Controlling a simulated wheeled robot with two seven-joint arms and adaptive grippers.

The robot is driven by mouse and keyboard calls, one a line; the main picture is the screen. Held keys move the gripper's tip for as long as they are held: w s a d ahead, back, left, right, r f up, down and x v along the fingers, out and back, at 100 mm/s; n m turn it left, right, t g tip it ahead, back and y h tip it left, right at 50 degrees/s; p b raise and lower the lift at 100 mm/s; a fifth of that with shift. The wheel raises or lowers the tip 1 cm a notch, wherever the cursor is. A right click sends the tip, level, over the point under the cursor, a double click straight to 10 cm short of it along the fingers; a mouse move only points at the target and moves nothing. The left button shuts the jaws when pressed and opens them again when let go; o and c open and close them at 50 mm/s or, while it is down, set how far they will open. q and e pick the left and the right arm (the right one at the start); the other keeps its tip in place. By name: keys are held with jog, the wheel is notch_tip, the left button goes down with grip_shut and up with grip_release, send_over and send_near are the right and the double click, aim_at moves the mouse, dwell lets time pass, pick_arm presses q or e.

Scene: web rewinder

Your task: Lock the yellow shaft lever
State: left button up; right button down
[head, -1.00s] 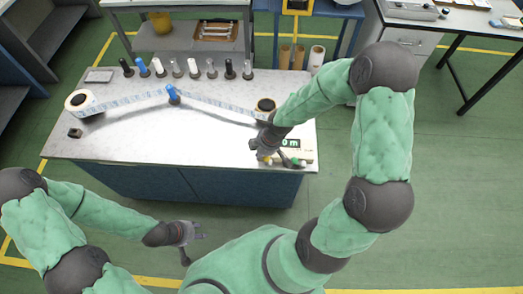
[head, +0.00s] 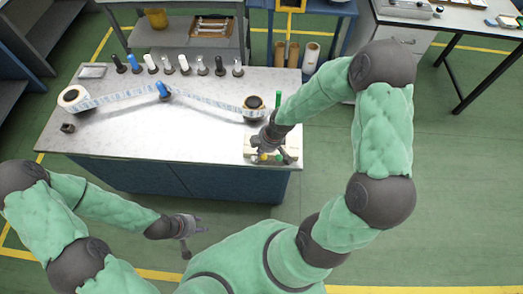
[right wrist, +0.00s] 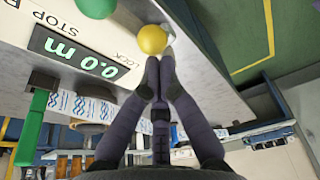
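The yellow ball knob of the shaft lever (right wrist: 152,39) is close up in the right wrist view, with a grey metal part beside it. It is a small yellow spot (head: 263,157) in the head view. My right gripper (right wrist: 160,60) has its fingertips drawn together just below the knob; whether they touch it I cannot tell. In the head view this gripper (head: 264,147) is over the panel at the bench's front right corner. A green ball knob (right wrist: 94,6) is left of the yellow one. My left gripper (head: 200,224) is open and empty, in front of the bench.
The panel's display (right wrist: 80,55) reads 0.0 m, with STOP and LOCK lettering nearby. A dark-cored roll (head: 253,105) and a white roll (head: 73,97) have a printed web between them. A green upright rod (head: 278,100) stands near the right roll.

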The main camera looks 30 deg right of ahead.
jog(key=shift+s+d+f+g, duration=0.15)
jog(key=shift+s+f+g, duration=0.15)
jog(key=shift+s+f, duration=0.4)
jog(key=shift+s+r, duration=0.1)
jog(key=shift+w+r, duration=0.3)
jog(key=shift+r, duration=0.05)
notch_tip(320, 180, up, 3)
jog(key=w+a+p, duration=0.2)
jog(key=w, duration=0.1)
jog(key=s+d+r+p, duration=0.1)
jog(key=d, duration=0.1)
jog(key=s+d+r+p, duration=0.1)
jog(key=s+d, duration=0.1)
jog(key=s+d+r, duration=0.2)
jog(key=d, duration=0.1)
jog(key=shift+p, duration=0.4)
jog(key=shift+s+d+r, duration=0.15)
jog(key=shift+d+r, duration=0.05)
jog(key=shift+d, duration=0.25)
jog(key=shift+a+f, duration=0.1)
